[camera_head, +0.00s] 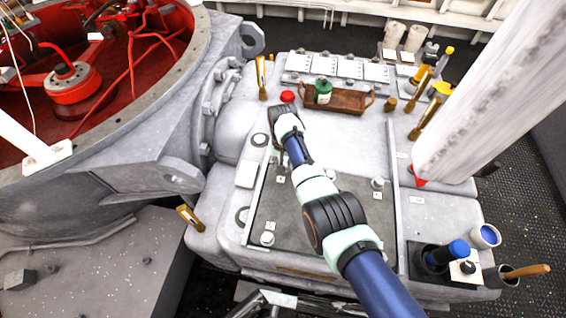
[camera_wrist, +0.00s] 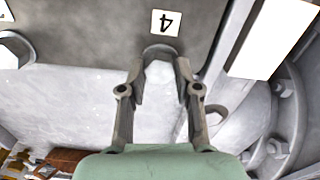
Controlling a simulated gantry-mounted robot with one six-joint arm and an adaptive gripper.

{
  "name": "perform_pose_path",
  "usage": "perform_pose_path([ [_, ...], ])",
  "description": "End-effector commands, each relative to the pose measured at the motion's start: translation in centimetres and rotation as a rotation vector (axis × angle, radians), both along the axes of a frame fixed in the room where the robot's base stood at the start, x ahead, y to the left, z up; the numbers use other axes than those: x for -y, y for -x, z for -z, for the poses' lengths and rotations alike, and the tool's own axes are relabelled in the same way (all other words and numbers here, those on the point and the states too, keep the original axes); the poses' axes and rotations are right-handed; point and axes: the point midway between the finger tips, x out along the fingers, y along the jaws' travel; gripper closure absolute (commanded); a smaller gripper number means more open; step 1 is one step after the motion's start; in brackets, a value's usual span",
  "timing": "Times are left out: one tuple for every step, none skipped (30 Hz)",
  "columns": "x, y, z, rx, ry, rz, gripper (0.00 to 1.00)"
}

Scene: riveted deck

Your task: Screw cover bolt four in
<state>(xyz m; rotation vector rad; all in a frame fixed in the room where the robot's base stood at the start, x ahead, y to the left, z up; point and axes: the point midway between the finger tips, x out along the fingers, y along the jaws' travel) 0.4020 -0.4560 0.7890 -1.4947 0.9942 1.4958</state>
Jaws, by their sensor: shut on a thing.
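Cover bolt four (camera_wrist: 160,50) is a grey bolt beside the plate marked 4 (camera_wrist: 165,22) in the wrist view. My gripper (camera_wrist: 160,72) has its two fingers closed around the bolt head, one on each side. The bolt's shank and hole are hidden, so I cannot tell how deep it sits. In the head view my gripper (camera_head: 280,155) points down at the far left corner of the dark cover (camera_head: 310,222), partly behind my wrist. Another bolt (camera_head: 267,238) stands at the cover's near left corner, and one (camera_head: 376,183) on its right side.
A brown tray (camera_head: 345,101) with a green-capped bottle (camera_head: 323,91) lies behind the cover. A red knob (camera_head: 287,96) is close to my wrist. A white block (camera_head: 246,175) lies left of the cover. Brass-coloured handles (camera_head: 262,77) stick up around the housing.

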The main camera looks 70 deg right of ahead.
Motion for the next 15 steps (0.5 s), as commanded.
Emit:
perform_pose_path([
  [0.09,-0.05,-0.3,0.0,0.001,0.041,1.0],
  [0.09,-0.05,-0.3,0.0,0.001,0.07,1.0],
  [0.09,-0.05,-0.3,0.0,0.001,0.108,1.0],
  [0.09,-0.05,-0.31,0.0,0.001,0.136,1.0],
  [0.09,-0.04,-0.31,0.001,0.002,0.165,1.0],
  [0.09,-0.04,-0.31,0.0,0.001,0.203,1.0],
  [0.09,-0.04,-0.31,0.001,0.001,0.231,1.0],
  [0.09,-0.04,-0.31,0.002,0.002,0.26,1.0],
  [0.1,-0.03,-0.31,0.002,0.002,0.297,1.0],
  [0.1,-0.03,-0.31,0.002,0.002,0.326,1.0],
  [0.1,-0.03,-0.31,0.002,0.002,0.355,1.0],
  [0.1,-0.03,-0.31,0.001,0.002,0.392,1.0],
  [0.1,-0.03,-0.31,0.001,0.002,0.421,1.0],
  [0.1,-0.02,-0.31,0.001,0.002,0.45,1.0],
  [0.1,-0.02,-0.31,0.001,0.002,0.487,1.0],
])
